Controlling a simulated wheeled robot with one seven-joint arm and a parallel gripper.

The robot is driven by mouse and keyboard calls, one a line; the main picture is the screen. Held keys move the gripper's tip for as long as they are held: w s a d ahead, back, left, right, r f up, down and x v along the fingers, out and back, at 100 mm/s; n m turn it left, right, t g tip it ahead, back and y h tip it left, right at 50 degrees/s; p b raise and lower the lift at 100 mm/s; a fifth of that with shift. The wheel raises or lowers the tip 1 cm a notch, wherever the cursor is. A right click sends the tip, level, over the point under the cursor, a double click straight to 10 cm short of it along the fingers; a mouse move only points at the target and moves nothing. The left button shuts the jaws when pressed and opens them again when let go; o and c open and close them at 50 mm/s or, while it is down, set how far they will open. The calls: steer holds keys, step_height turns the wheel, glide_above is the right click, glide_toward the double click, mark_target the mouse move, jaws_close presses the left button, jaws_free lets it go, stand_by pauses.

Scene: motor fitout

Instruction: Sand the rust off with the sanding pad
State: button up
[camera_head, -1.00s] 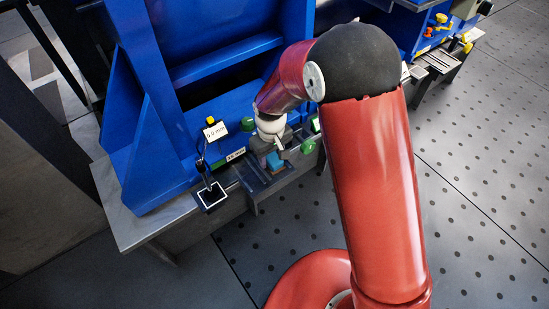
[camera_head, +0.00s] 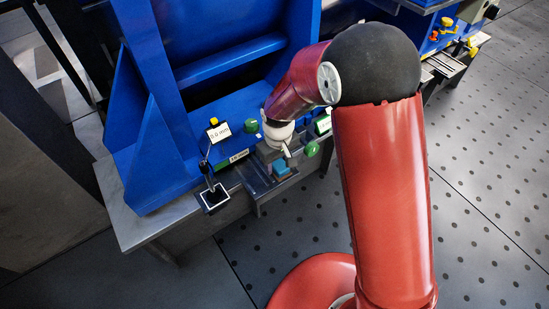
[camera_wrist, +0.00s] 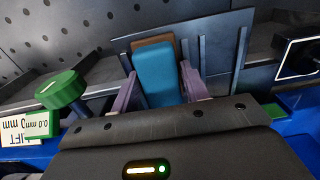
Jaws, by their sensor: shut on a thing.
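The sanding pad is a blue block with a brown layer; it shows in the wrist view (camera_wrist: 157,75) and small in the head view (camera_head: 281,168). My gripper (camera_wrist: 160,88) is shut on the blue block, one purple finger on each side. The pad is over a grey metal holder (camera_head: 257,186) with upright ribs, at the front edge of the bench. I cannot tell whether the pad touches the holder. No rust patch can be made out, and my arm hides part of the bench.
A dial stand (camera_head: 214,198) with a "0.0 mm" label is left of the holder. Green knobs (camera_head: 312,149) sit close to my gripper, one also in the wrist view (camera_wrist: 61,90). A large blue frame (camera_head: 150,130) rises behind. The dotted floor (camera_head: 480,190) at right is clear.

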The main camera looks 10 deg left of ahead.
steer(key=shift+s+d, duration=0.7)
steer(key=shift+d, duration=0.25)
steer(key=shift+w+a+f, duration=0.1)
steer(key=shift+w+a, duration=0.8)
steer(key=shift+a, duration=0.15)
steer(key=shift+w+a, duration=0.85)
steer(key=shift+a, duration=0.2)
steer(key=shift+s+d, duration=0.9)
steer(key=shift+d, duration=0.1)
steer(key=shift+s+d, duration=0.8)
steer(key=shift+d, duration=0.25)
steer(key=shift+w+a, duration=0.85)
steer(key=shift+a, duration=0.2)
steer(key=shift+w+a, duration=0.85)
steer(key=shift+a, duration=0.15)
steer(key=shift+r, duration=0.2)
steer(key=shift+r+p, duration=2.4)
steer(key=shift+r, duration=1.15)
